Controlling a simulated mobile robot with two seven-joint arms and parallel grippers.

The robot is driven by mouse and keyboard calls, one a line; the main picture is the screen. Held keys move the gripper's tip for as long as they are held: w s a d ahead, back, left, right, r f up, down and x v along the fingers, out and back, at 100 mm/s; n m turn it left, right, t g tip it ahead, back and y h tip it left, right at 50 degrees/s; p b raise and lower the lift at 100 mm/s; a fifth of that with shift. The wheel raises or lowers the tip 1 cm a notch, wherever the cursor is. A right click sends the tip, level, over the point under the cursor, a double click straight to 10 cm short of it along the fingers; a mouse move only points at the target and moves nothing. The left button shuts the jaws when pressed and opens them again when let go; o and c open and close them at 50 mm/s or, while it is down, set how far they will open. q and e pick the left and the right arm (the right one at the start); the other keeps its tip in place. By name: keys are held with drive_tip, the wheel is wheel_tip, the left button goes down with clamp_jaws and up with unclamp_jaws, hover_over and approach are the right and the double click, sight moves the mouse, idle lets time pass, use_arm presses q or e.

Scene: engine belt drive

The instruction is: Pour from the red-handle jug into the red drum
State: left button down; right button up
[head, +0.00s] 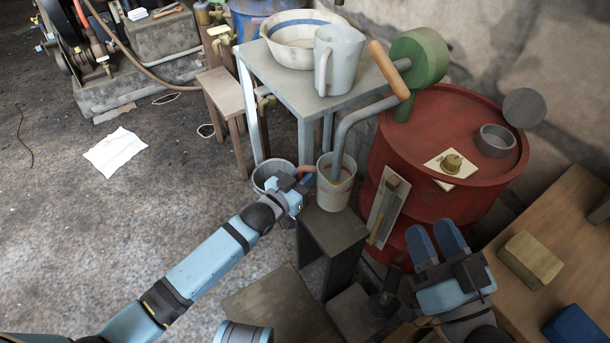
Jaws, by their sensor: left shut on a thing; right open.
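The red-handle jug (334,195) is whitish with red marks. It appears upright on a small dark stool (333,238), with the pump's grey spout reaching into its mouth. My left gripper (306,182) is shut at the jug's left side, on its red handle (306,169), which it partly hides. The red drum (425,140) stands to the right of the jug. On its top are a green pump (420,57), a grey round cup-like fitting (496,140) and a brass cap on paper (452,163). My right gripper (436,242) is open and empty in front of the drum.
A grey table (290,90) behind the jug holds a white pitcher (338,60) and a bowl (300,40). A metal bucket (272,175) stands behind my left gripper. A wooden bench (550,235) with a tan block (530,258) is at right. The floor at left is mostly clear.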

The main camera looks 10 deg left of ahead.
use_arm(q)
wheel_tip(320, 180, up, 6)
drive_tip(key=p, duration=0.5)
drive_tip(key=shift+p, duration=0.35)
use_arm(e)
wheel_tip(320, 180, up, 6)
drive_tip(key=shift+f, duration=0.15)
drive_tip(key=shift+f, duration=0.1)
use_arm(q)
wheel_tip(320, 180, down, 9)
drive_tip(key=b, duration=0.7)
drive_tip(key=shift+f, duration=0.15)
use_arm(e)
wheel_tip(320, 180, down, 8)
drive_tip(key=shift+a+g, duration=0.15)
drive_tip(key=shift+g, duration=0.25)
drive_tip(key=shift+w, duration=0.1)
